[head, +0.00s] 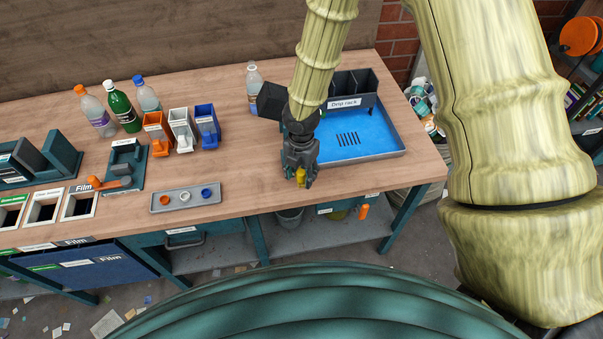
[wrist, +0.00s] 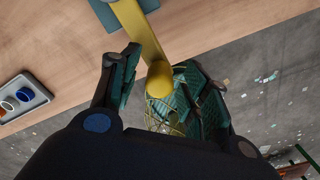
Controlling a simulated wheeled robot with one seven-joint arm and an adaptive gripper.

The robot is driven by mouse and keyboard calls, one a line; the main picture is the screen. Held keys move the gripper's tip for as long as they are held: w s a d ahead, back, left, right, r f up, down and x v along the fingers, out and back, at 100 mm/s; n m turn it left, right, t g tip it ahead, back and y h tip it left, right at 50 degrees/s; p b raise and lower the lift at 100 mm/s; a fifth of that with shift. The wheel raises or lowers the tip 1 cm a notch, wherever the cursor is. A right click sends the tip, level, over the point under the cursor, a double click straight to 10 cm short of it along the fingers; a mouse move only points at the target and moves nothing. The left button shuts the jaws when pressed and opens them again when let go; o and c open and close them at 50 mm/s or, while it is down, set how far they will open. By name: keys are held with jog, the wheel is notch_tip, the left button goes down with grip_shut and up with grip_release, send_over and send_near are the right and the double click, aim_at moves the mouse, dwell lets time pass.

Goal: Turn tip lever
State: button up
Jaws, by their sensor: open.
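The tip lever is a yellow bar with a rounded knob (wrist: 160,80), rising from a teal base (wrist: 106,14) at the table's front edge in the wrist view. My gripper (wrist: 163,64) is open, with one finger on each side of the knob and bar. I cannot tell whether either finger touches it. In the head view my gripper (head: 300,180) points down at the front edge, and a small yellow piece of the lever (head: 301,176) shows between its fingers. The rest of the lever and its base are hidden there by my gripper and arm.
A blue tray (head: 375,138) with a grey rim and dark dividers stands behind and right of my gripper. A grey cap tray (head: 160,207) lies to the left. Small bins (head: 158,130), bottles (head: 122,107) and a clamp (head: 122,168) stand farther left. The floor is beyond the front edge.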

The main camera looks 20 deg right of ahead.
notch_tip(320, 180, up, 12)
jog(key=shift+f, duration=0.25)
dwell(0.3)
dwell(0.4)
